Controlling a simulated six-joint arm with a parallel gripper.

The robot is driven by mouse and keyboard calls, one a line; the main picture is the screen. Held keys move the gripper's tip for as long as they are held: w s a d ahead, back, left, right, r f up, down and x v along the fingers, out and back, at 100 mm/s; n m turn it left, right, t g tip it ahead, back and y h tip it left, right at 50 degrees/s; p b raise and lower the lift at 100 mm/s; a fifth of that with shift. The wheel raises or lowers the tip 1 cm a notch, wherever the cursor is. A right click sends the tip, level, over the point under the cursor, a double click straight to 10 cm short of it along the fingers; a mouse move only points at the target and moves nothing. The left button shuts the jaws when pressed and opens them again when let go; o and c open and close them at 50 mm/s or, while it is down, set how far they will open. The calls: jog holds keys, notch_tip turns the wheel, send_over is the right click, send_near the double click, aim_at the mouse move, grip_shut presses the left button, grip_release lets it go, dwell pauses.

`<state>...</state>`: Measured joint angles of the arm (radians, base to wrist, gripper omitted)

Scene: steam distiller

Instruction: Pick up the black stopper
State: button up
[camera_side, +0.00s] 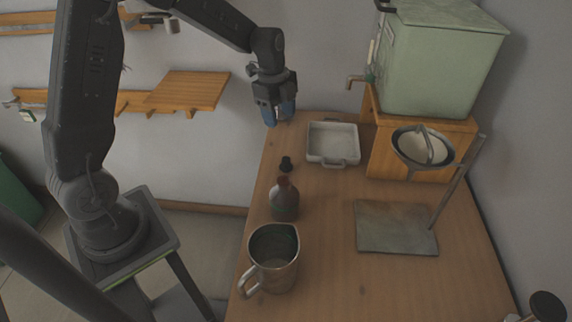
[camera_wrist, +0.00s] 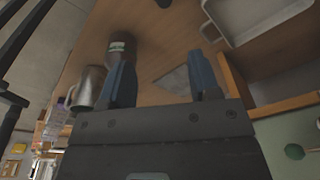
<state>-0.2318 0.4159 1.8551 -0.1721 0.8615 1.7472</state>
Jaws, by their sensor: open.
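The black stopper (camera_side: 286,164) stands on the wooden table, just behind the brown bottle (camera_side: 284,199). In the wrist view a small dark piece at the top edge, probably the stopper (camera_wrist: 163,3), is cut off by the frame. The bottle (camera_wrist: 121,46) shows there too, apart from it. My gripper (camera_side: 280,113) is open and empty, its blue fingers pointing down near the table's back left corner. It is above and behind the stopper, not touching it. In the wrist view the gripper (camera_wrist: 162,78) has a wide gap between its fingers.
A metal jug (camera_side: 273,260) stands in front of the bottle. A white tray (camera_side: 333,160) lies right of my gripper. A stand with a bowl (camera_side: 423,147) and a green tank on a wooden box (camera_side: 420,150) are farther right.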

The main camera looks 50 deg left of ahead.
jog(key=m, duration=0.2)
send_near(285, 158)
jog(key=shift+g, duration=0.3)
jog(key=f, duration=0.6)
jog(key=shift+w+d+f, duration=0.1)
jog(key=shift+w+d, duration=0.15)
jog(key=shift+w, duration=0.1)
jog(key=shift+d+f, duration=0.15)
jog(key=shift+f, duration=0.8)
jog(key=shift+d+f, duration=0.2)
jog(key=shift+f, duration=0.7)
jog(key=shift+d+f, duration=0.15)
jog(key=shift+f, duration=0.8)
jog(key=shift+c, duration=0.4)
jog(key=c, duration=0.6)
jog(key=shift+c, duration=0.2)
